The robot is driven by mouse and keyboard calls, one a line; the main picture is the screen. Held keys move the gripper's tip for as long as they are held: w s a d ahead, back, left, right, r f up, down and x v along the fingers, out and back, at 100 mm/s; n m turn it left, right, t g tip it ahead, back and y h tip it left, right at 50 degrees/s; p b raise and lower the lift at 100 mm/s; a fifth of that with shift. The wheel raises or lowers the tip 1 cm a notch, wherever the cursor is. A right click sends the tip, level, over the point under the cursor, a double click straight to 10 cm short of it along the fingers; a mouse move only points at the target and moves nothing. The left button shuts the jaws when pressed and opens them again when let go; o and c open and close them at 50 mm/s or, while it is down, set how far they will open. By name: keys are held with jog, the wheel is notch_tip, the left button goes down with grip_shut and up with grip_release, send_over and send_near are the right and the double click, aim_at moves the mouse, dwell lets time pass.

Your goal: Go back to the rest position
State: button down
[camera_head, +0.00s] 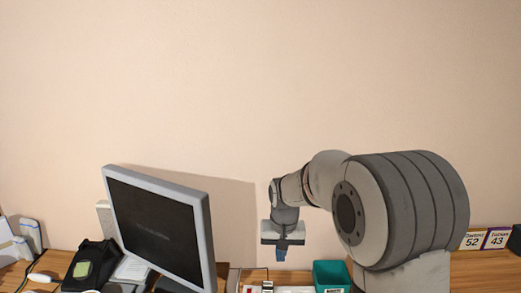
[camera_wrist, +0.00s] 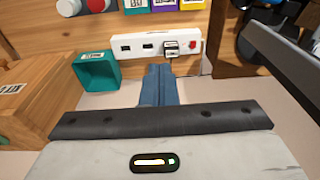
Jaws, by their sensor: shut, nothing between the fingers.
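My gripper (camera_head: 281,254) hangs pointing down from my arm, right of the monitor and above the back of the desk in the head view. In the wrist view its blue fingers (camera_wrist: 158,84) are together with nothing between them. Beyond the fingertips lies a white power strip (camera_wrist: 152,47) with a red switch and a plug in it. The fingers appear apart from the strip, though the exact gap is hard to tell.
A teal open box (camera_wrist: 97,72) stands left of the fingers; it also shows in the head view (camera_head: 331,275). A grey-framed monitor (camera_head: 160,225) stands left of my arm. A black phone (camera_head: 90,264) sits at far left. The wall area above is clear.

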jog(key=s+d+r, duration=0.2)
jog(key=s+d, duration=0.1)
jog(key=s, duration=0.5)
jog(key=s+d+r+t, duration=0.1)
jog(key=s+d+r, duration=0.1)
jog(key=s, duration=0.7)
jog(key=s+d+r+t, duration=0.1)
jog(key=s+d+r, duration=0.2)
jog(key=s, duration=0.6)
jog(key=shift+d, duration=0.75)
jog(key=shift+w, duration=0.15)
jog(key=w+a+f+b, duration=0.4)
jog(key=w+a+f, duration=0.2)
jog(key=w, duration=0.5)
jog(key=w+a+f+b, duration=0.4)
jog(key=w+a+f, duration=0.2)
jog(key=w, duration=0.5)
jog(key=w+a+f+b, duration=0.4)
jog(key=w+a+f, duration=0.2)
jog(key=w, duration=0.6)
jog(key=shift+a+f, duration=0.2)
jog(key=shift+a, duration=0.35)
